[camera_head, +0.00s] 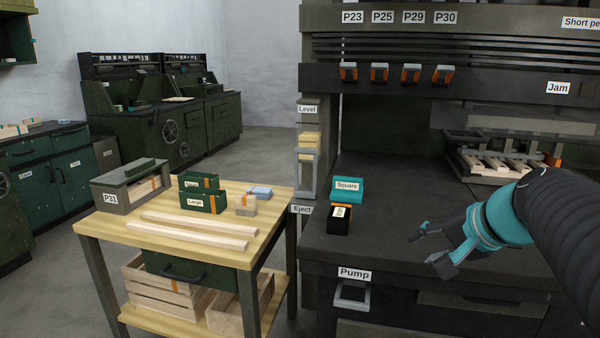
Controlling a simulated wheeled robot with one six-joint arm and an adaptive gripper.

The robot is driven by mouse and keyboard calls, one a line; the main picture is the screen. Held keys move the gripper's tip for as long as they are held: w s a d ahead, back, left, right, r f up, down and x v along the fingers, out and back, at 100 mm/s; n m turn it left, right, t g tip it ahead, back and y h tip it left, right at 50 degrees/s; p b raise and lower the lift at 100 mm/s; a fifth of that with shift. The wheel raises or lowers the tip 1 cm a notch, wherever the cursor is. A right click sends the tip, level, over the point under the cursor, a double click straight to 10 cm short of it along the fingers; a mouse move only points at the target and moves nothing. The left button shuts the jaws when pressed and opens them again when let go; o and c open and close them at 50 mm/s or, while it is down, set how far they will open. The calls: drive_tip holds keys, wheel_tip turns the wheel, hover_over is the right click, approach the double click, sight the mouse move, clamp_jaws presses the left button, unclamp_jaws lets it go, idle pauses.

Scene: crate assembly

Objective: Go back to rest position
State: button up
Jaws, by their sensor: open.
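My gripper (428,248) is at the right of the view, on the end of my dark ribbed arm with teal bands. Its fingers are spread apart with nothing between them. It hangs over the right part of the dark workbench top (400,199); I cannot tell how high above it. The teal block labelled Square (347,190) and a small black and orange box (340,218) stand on the bench to the left of the gripper, apart from it.
A wooden table (100,226) at the left holds wood strips (195,229), green boxes (203,202) and a grey P31 box (114,200). A rack with slats (490,160) stands behind my arm. The Pump handle (352,293) is on the bench front. The bench middle is clear.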

drive_tip(key=s+a+f+n+g+h, duration=0.1)
drive_tip(key=s+a+f+n, duration=0.2)
drive_tip(key=s+f, duration=0.3)
drive_tip(key=s+a+f+n+g+h, duration=0.1)
drive_tip(key=s+a+f+n+h, duration=0.1)
drive_tip(key=s+f+n, duration=0.4)
drive_tip(key=s+a, duration=0.1)
drive_tip(key=s, duration=0.3)
drive_tip(key=shift+a+f+g+h, duration=0.25)
drive_tip(key=shift+a+g+h, duration=0.05)
drive_tip(key=shift+a, duration=0.1)
drive_tip(key=shift+d, duration=0.15)
